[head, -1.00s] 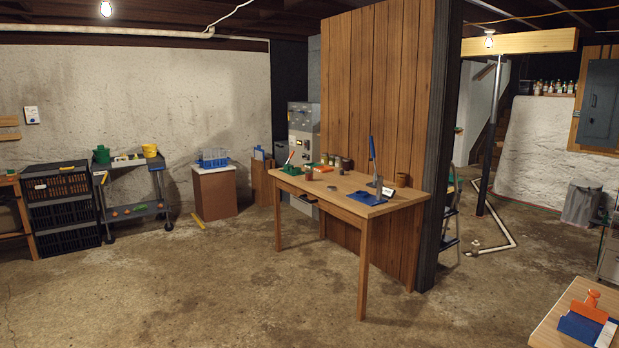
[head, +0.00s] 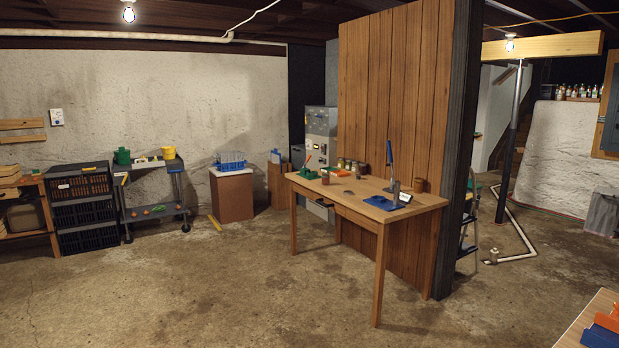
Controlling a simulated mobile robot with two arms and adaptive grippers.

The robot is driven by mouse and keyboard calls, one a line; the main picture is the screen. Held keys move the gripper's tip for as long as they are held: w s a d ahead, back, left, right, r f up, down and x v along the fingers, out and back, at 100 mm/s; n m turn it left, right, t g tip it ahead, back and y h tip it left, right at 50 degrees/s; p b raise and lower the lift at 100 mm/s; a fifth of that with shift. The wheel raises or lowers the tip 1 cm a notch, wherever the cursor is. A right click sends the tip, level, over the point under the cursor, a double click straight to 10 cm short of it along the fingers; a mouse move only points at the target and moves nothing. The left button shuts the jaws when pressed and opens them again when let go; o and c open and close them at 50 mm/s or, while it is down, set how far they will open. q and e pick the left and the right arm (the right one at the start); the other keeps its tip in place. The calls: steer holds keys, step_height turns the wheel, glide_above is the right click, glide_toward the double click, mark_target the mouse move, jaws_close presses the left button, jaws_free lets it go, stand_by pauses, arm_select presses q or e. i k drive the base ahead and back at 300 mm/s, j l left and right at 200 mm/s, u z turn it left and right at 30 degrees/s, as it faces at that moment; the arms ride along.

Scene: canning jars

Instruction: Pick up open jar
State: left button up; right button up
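Several small jars (head: 351,166) stand in a row at the back of the wooden table (head: 352,193). A reddish jar-like item (head: 325,177) stands nearer the table's front left edge. A brown cylindrical container (head: 419,185) stands at the table's right end. At this distance I cannot tell which jar is open. Neither of my grippers is in view.
A blue mat (head: 384,203) with an upright blue-handled tool lies on the table, and a green item (head: 307,173) is at its left end. A wood partition (head: 392,110) and dark post stand behind. Open concrete floor (head: 215,285) lies in front.

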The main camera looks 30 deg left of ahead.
mark_target(326, 177)
steer(key=i+j+u, duration=0.3)
steer(key=i+j, duration=0.15)
steer(key=i+j+u, duration=0.3)
steer(key=i, duration=0.3)
steer(key=i+j+u, duration=0.15)
steer(key=i+u, duration=0.15)
steer(key=i, duration=0.25)
steer(key=i+u, duration=0.3)
steer(key=i, duration=2.45)
